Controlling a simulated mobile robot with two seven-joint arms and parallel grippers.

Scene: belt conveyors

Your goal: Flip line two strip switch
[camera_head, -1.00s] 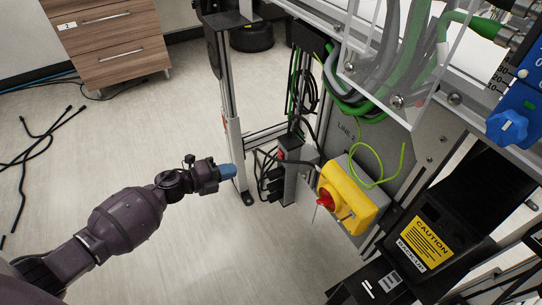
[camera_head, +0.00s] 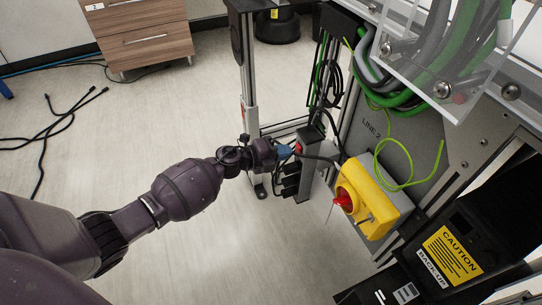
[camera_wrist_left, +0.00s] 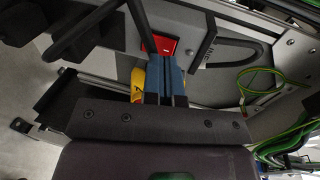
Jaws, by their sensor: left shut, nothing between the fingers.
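The power strip (camera_head: 309,178) stands upright on the frame beside the panel marked LINE 2, with black plugs in its side. Its red switch (camera_head: 298,148) is near the top. The switch also shows as a red patch in the left wrist view (camera_wrist_left: 172,44), partly covered by my fingers. My left gripper (camera_head: 286,152) is shut and empty, its blue fingertips right at the switch. In the left wrist view the blue fingers (camera_wrist_left: 165,66) are together in front of the red patch. I cannot tell whether they touch it or which way the switch is set.
A yellow box with a red rotary knob (camera_head: 367,198) sits just right of the strip. A loose green-yellow wire (camera_head: 408,185) hangs above it. Black cords (camera_head: 333,152) run around the strip. A black unit with a caution label (camera_head: 452,252) is lower right. Floor on the left is mostly free.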

